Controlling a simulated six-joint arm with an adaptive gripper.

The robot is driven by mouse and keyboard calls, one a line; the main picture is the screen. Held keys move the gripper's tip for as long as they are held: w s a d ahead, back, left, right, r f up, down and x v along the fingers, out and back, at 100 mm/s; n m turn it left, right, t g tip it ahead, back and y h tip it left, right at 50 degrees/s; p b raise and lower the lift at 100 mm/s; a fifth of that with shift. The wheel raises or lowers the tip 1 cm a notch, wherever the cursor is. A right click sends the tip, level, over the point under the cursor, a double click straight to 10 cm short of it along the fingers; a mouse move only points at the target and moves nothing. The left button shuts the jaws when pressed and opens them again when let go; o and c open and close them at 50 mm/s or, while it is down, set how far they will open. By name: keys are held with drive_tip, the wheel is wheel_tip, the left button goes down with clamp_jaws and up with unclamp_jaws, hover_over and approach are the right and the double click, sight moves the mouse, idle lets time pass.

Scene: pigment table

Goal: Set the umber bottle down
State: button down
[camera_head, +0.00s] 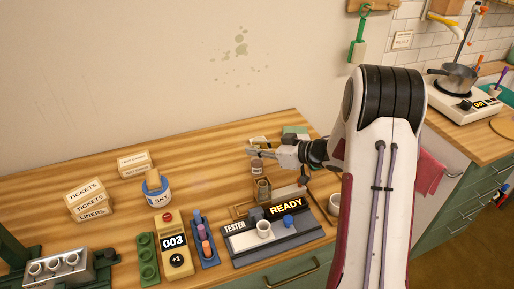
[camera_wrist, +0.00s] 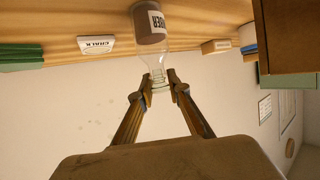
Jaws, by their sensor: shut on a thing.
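The umber bottle (camera_wrist: 151,28) is clear glass with dark brown contents and a white label that is partly cut off. My gripper (camera_wrist: 159,84) is shut on the neck. In the head view my gripper (camera_head: 252,153) is over the back middle of the table, with the small brown bottle (camera_head: 257,168) just below its fingertips. I cannot tell whether the bottle's base touches the table.
A chalk box (camera_wrist: 97,43) is nearby. Bare wood (camera_head: 215,165) lies left of my gripper.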

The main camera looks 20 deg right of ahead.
drive_tip(key=c, duration=1.9)
unclamp_jaws()
drive_tip(key=shift+r, duration=0.15)
drive_tip(key=v, duration=1.2)
